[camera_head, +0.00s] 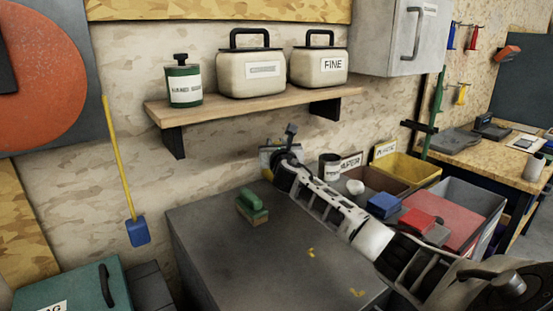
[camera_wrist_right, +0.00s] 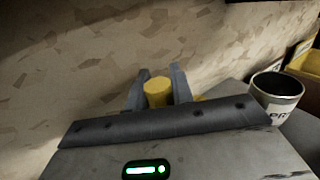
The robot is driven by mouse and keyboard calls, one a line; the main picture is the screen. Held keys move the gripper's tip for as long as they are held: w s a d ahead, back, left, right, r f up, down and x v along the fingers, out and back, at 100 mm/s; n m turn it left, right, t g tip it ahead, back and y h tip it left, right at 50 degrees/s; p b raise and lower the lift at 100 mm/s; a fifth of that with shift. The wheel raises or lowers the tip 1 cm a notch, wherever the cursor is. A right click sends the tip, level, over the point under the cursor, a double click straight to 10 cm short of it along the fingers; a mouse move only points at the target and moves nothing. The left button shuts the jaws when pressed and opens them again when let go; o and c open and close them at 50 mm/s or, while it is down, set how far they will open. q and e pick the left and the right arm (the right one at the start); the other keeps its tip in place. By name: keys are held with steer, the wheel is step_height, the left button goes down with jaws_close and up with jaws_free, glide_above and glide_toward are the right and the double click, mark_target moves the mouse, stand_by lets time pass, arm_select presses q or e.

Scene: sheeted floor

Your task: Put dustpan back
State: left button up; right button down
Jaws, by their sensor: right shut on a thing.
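My right gripper (camera_head: 290,133) is at the back of the grey cabinet top, near the wall and left of a dark cup. The right wrist view shows its two fingers shut on a yellow round-ended thing (camera_wrist_right: 158,92). The rest of that thing is hidden, so I cannot tell whether it is the dustpan's handle. A blue flat-ended tool (camera_head: 138,231) with a long thin yellow handle is upright against the wall at the left, apart from the gripper. My left gripper is not in view.
The grey cabinet top (camera_head: 225,240) is mostly bare, with a green brush (camera_head: 252,206) on it. The dark cup (camera_wrist_right: 277,92) and several bins, one yellow (camera_head: 410,168), are right of the gripper. A wooden shelf (camera_head: 260,104) with containers is above.

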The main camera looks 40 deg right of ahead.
steer(key=shift+w+d+f+b, duration=0.1)
steer(key=shift+f+b, duration=0.25)
steer(key=shift+f, duration=1.4)
steer(key=c, duration=1.2)
jaws_free()
steer(key=shift+f, duration=0.1)
steer(key=shift+r, duration=0.2)
steer(key=p+v, duration=0.1)
steer(key=v, duration=1.1)
steer(key=shift+f, duration=0.15)
